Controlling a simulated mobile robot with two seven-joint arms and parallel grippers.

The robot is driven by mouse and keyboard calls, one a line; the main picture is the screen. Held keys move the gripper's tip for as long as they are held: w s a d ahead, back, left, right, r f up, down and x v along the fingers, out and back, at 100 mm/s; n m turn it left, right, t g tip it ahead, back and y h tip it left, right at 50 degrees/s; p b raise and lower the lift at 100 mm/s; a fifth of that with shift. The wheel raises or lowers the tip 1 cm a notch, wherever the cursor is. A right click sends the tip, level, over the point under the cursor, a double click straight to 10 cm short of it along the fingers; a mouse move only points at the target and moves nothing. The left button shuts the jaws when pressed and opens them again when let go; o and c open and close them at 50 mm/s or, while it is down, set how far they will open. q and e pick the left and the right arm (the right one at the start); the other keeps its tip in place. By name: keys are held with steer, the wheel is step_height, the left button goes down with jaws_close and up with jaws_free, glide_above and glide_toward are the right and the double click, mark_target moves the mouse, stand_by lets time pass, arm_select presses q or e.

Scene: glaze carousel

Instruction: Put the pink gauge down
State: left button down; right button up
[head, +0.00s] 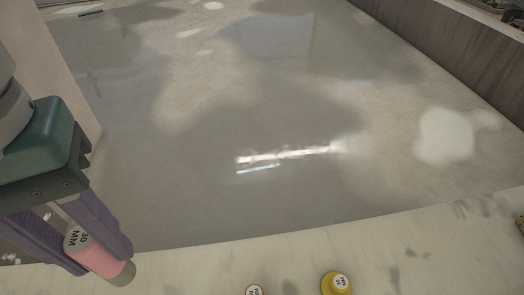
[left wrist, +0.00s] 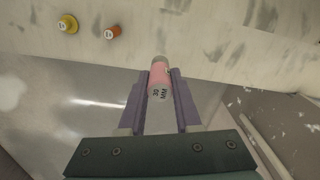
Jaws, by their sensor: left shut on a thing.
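The pink gauge (head: 98,260) is a short cylinder with a pink body, a grey-green end and a white end marked "30 MM". My left gripper (head: 103,258) has its two purple fingers shut on it, one on each side, at the lower left of the head view. In the left wrist view the gauge (left wrist: 160,80) sits between the fingertips, with its grey-green end pointing away from the gripper towards the pale worktop (left wrist: 205,38). I cannot tell whether that end touches the worktop. My right gripper is in neither view.
A yellow round piece with a white label (head: 336,284) stands on the worktop near the bottom edge. A smaller labelled piece (head: 254,291), orange in the left wrist view (left wrist: 112,32), is beside it. The shiny grey floor (head: 250,110) lies beyond the worktop's curved edge.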

arm_select(q)
steer(key=shift+d+f, duration=0.15)
steer(key=shift+f, duration=0.15)
steer(key=shift+s+f, duration=0.1)
steer(key=shift+f, duration=0.05)
steer(key=f+b, duration=0.2)
steer(key=f, duration=0.4)
steer(key=f+b, duration=0.3)
steer(key=f, duration=0.4)
steer(key=f+b, duration=0.3)
steer(key=f, duration=0.3)
steer(key=shift+a+f, duration=0.25)
steer(key=shift+f, duration=0.15)
steer(key=shift+r, duration=0.1)
